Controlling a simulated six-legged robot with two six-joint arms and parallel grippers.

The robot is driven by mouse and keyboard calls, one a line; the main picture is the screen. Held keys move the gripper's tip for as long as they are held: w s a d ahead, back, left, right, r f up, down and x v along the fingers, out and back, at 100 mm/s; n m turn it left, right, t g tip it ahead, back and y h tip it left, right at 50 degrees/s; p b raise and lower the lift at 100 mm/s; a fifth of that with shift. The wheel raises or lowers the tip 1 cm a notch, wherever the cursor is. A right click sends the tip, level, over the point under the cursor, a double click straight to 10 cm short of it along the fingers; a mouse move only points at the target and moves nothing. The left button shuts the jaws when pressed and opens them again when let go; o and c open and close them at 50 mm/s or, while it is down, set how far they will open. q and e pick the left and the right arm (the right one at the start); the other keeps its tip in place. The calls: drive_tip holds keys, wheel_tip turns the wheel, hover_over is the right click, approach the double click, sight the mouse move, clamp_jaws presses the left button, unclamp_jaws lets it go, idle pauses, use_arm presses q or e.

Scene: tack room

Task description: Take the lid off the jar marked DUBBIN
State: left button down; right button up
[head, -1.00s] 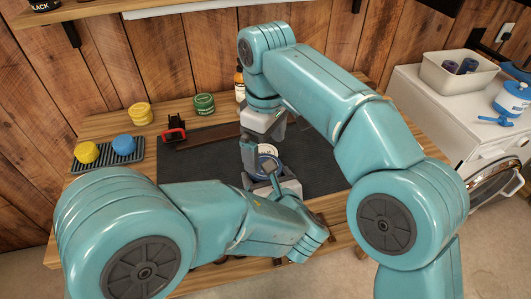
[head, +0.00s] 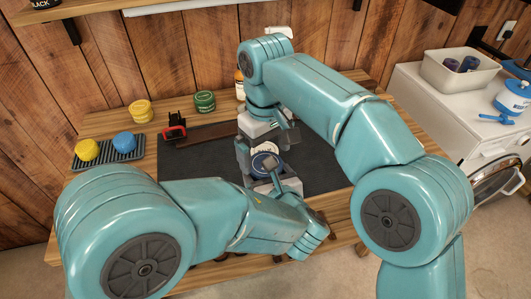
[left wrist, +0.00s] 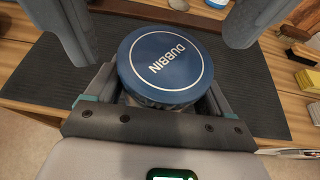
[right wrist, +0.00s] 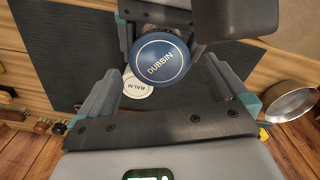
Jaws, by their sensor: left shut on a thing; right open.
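The DUBBIN jar has a round blue lid (left wrist: 165,66) with a white ring and lettering; the lid sits on the jar. It also shows in the right wrist view (right wrist: 160,60) and, partly hidden, in the head view (head: 265,163). My left gripper (left wrist: 158,92) is shut on the jar below the lid. My right gripper (right wrist: 162,78) is open. Its fingers are apart on either side of the lid as seen from its wrist, and I see no contact. In the left wrist view its fingers hang beyond the jar at the top.
A white-topped BALM jar (right wrist: 138,90) shows just beyond the DUBBIN lid on the dark mat (head: 315,170).

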drive_tip(key=shift+f, duration=0.8)
drive_tip(key=c, duration=1.1)
drive_tip(key=n, duration=0.3)
drive_tip(key=o, duration=1.1)
